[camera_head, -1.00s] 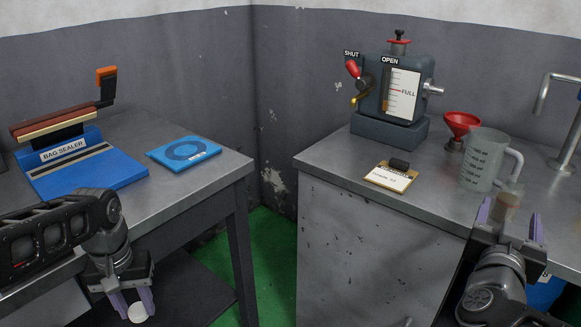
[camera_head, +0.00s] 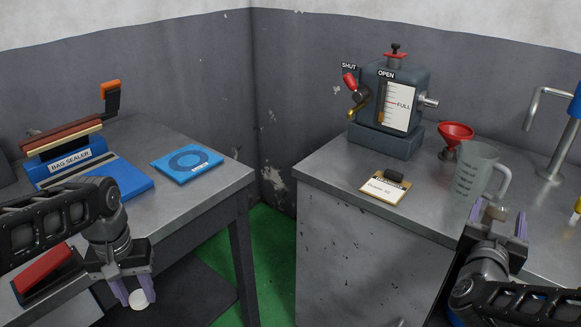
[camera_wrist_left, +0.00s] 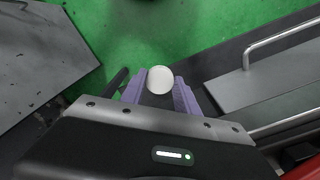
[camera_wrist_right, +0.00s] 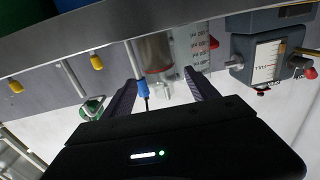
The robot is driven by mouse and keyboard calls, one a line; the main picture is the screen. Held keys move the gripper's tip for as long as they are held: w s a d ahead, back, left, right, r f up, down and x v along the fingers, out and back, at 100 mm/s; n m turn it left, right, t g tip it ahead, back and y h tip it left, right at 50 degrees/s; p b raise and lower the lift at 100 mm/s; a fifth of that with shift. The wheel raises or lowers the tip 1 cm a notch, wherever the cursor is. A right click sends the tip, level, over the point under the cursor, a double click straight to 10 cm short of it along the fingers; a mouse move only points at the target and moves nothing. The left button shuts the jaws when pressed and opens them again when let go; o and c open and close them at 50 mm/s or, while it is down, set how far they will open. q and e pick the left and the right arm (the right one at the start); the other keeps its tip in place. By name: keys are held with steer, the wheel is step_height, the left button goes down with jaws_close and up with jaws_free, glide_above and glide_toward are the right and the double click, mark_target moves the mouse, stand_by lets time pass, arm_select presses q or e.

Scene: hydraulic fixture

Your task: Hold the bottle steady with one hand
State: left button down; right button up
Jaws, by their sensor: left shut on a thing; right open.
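A small clear bottle or jar with brownish contents (camera_head: 494,214) stands at the front edge of the right bench. It also shows in the right wrist view (camera_wrist_right: 153,52). My right gripper (camera_head: 496,208) is open, with its fingers on either side of the bottle. I cannot tell whether they touch it. In the right wrist view, the open fingers (camera_wrist_right: 160,76) point at the bottle. My left gripper (camera_head: 131,296) is shut on a small white round thing (camera_wrist_left: 159,80), low in front of the left bench. Most of that thing's body is hidden.
A measuring jug (camera_head: 474,172) stands close behind the bottle, with a red funnel (camera_head: 457,133) beyond. A labelled clipboard (camera_head: 384,188) and a gauge machine (camera_head: 393,95) are further left. The left bench bears a bag sealer (camera_head: 85,165) and a blue pad (camera_head: 187,163).

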steer(key=shift+w+d, duration=0.3)
steer(key=shift+w, duration=0.1)
steer(key=shift+x, duration=2.6)
steer(key=shift+a, duration=0.1)
steer(key=shift+c, duration=0.3)
jaws_close()
